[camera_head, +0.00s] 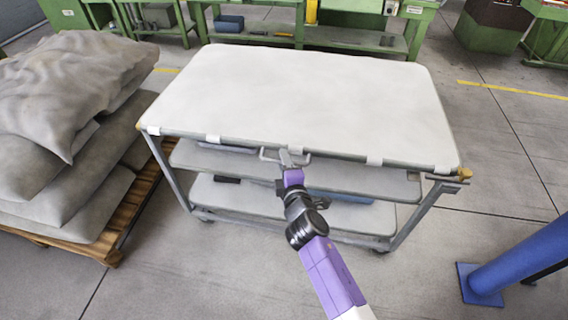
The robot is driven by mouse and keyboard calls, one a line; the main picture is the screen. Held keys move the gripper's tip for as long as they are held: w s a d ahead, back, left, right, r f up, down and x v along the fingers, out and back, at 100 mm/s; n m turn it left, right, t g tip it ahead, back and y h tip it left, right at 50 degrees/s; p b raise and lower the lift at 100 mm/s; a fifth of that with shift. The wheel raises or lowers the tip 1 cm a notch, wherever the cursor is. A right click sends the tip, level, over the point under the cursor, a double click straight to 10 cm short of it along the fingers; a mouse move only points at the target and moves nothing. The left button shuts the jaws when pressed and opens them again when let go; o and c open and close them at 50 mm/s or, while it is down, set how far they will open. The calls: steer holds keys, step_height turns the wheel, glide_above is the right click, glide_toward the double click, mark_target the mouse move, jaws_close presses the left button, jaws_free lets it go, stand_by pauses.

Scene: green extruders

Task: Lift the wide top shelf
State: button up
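The wide top shelf (300,95) is a pale, flat, rounded board lying on a grey metal cart frame, with small clips along its front edge. My arm reaches from the bottom of the view to the front edge of the shelf. My gripper (285,158) is at the middle of that edge, at or just under it, beside a light metal handle-like bar. I cannot tell whether the fingers touch the shelf or the bar, or whether they are open. The underside of the shelf is hidden.
Lower shelves (240,196) of the cart hold a few blue and dark items. Stacked grey sacks (70,110) on a wooden pallet (125,215) stand close on the left. A blue post (520,262) stands at the right. Green workbenches (330,38) line the back. Floor in front is clear.

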steer(key=shift+w, duration=0.2)
jaws_close()
stand_by(1.4)
